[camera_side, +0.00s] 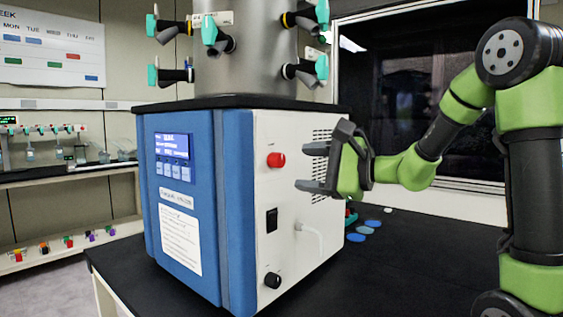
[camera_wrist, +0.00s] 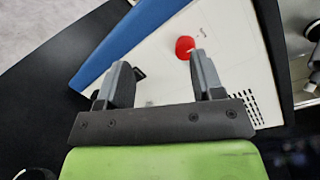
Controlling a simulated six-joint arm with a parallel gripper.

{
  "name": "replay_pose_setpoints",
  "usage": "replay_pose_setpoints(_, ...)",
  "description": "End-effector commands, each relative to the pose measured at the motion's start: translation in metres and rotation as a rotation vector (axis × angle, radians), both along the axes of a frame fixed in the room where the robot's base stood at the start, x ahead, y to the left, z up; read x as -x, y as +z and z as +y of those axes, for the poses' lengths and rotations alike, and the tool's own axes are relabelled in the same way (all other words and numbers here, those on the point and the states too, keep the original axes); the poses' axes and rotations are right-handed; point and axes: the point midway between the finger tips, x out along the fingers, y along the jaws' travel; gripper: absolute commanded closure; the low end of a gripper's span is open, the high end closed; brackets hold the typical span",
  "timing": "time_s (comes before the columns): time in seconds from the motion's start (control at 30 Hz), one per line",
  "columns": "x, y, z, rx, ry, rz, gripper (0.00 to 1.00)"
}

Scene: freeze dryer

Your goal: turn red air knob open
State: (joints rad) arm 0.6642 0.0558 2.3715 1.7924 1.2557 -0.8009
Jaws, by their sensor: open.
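The red air knob (camera_side: 276,160) sticks out of the upper part of the white side panel (camera_side: 290,215) of the freeze dryer. My gripper (camera_side: 299,167) is open and empty, to the right of the knob and apart from it in the side view. In the wrist view the red knob (camera_wrist: 185,47) lies beyond the fingertips, close to the right finger's tip and partly beside it. My gripper (camera_wrist: 160,78) shows both fingers spread wide with nothing between them but the panel behind.
A black switch (camera_side: 271,219), a black knob (camera_side: 272,280) and a pale hose (camera_side: 312,231) are lower on the same panel. A steel chamber with teal-tipped valves (camera_side: 222,50) stands on top. Blue discs (camera_side: 364,230) lie on the black table to the right.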

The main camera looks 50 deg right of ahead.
Motion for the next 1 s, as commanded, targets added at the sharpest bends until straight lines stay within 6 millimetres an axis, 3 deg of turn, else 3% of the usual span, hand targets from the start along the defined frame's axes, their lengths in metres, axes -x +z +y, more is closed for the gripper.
replay_pose_setpoints(0.03,-0.002,-0.002,-0.017,-0.027,-0.066,-0.016,0.39)
replay_pose_setpoints(0.1,-0.003,-0.002,-0.033,-0.050,-0.131,-0.036,0.39)
replay_pose_setpoints(0.2,-0.006,-0.003,-0.042,-0.061,-0.169,-0.049,0.39)
replay_pose_setpoints(0.37,-0.027,-0.002,-0.042,-0.062,-0.167,-0.052,0.39)
replay_pose_setpoints(0.7,-0.087,-0.002,-0.041,-0.062,-0.167,-0.051,0.39)
replay_pose_setpoints(1.0,-0.102,-0.002,-0.041,-0.063,-0.168,-0.050,0.39)
